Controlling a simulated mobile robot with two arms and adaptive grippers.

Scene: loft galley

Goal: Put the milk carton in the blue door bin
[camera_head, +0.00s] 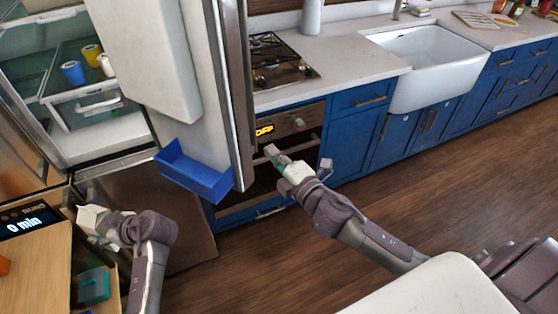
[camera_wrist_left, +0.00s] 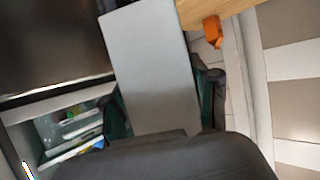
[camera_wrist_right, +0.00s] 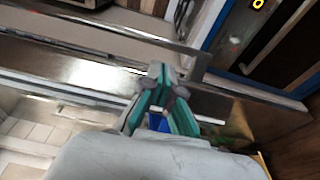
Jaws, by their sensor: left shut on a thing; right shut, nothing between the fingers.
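The milk carton, a plain white box (camera_head: 92,218), is held in my left gripper (camera_head: 100,232) at the lower left of the head view. In the left wrist view the carton (camera_wrist_left: 150,70) is a pale grey block between the fingers. The blue door bin (camera_head: 190,177) is low on the inner side of the open fridge door, and its visible inside looks empty. The carton is apart from it, to its lower left. My right gripper (camera_head: 272,154) is shut and empty beside the door's outer edge. Its closed fingers (camera_wrist_right: 163,88) show in the right wrist view.
The fridge door (camera_head: 238,100) stands open, with a white upper door compartment (camera_head: 150,55) above the bin. Fridge shelves hold a blue cup (camera_head: 73,72) and a yellow cup (camera_head: 92,54). A wooden surface (camera_head: 35,270) is at lower left. The wood floor (camera_head: 260,265) is open.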

